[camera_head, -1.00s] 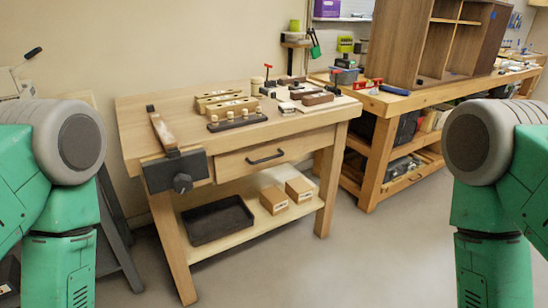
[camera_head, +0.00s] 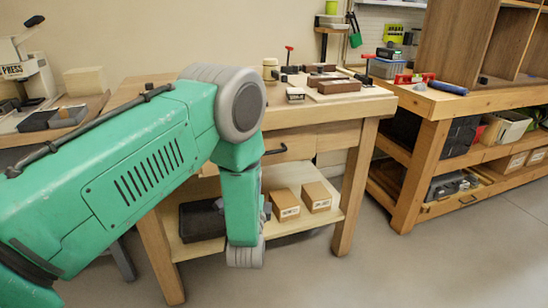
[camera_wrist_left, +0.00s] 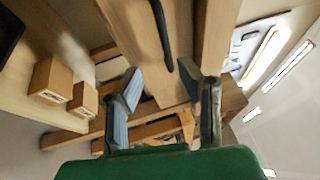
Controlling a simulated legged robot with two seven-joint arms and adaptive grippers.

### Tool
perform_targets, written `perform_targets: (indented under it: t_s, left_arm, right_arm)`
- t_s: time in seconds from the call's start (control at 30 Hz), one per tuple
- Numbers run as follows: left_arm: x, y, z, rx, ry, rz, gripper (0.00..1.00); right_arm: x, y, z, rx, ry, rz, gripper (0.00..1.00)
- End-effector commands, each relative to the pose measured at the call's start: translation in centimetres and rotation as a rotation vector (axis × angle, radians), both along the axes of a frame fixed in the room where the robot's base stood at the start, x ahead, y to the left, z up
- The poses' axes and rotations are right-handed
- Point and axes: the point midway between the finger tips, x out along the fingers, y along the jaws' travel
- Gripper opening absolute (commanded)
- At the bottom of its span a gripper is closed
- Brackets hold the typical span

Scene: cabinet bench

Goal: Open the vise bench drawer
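The vise bench (camera_head: 335,112) stands in the middle of the head view. My left arm covers its left part, and the vise is hidden there. The drawer front (camera_head: 298,147) is partly visible under the bench top, with a black bar handle (camera_head: 276,151) just right of my arm. In the left wrist view the drawer handle (camera_wrist_left: 161,36) lies beyond the fingertips of my left gripper (camera_wrist_left: 160,73). Its two fingers are apart with nothing between them, and the handle looks untouched. My arm mostly hides this gripper in the head view. My right gripper is not in view.
Two cardboard boxes (camera_head: 285,204) and a black tray (camera_head: 200,221) are on the bench's lower shelf (camera_head: 325,222). Wooden blocks and tools lie on the bench top. A second workbench (camera_head: 430,103) with a shelf cabinet stands to the right. The floor between is clear.

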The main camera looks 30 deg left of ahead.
Motion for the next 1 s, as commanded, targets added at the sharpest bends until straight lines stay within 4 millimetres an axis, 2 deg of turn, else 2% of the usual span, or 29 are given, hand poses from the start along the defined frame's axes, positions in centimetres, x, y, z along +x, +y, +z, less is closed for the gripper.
perform_targets:
  t_s: [0.3, 0.5, 0.7, 1.0]
  left_arm:
    - [6.1, 2.6, 1.2, 0.002, -0.005, -0.001, 0.32]
    - [9.0, 4.4, 1.4, -0.004, -0.001, -0.002, 0.32]
    - [10.3, 4.9, 1.9, -0.002, 0.0, -0.003, 0.32]
    - [10.5, 4.7, 2.2, 0.001, 0.001, -0.005, 0.32]
  right_arm:
    - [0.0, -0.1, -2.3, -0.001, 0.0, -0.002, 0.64]
    - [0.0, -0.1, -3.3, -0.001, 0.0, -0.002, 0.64]
    - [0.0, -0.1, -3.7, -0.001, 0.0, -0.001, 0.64]
    - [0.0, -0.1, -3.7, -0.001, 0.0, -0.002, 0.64]
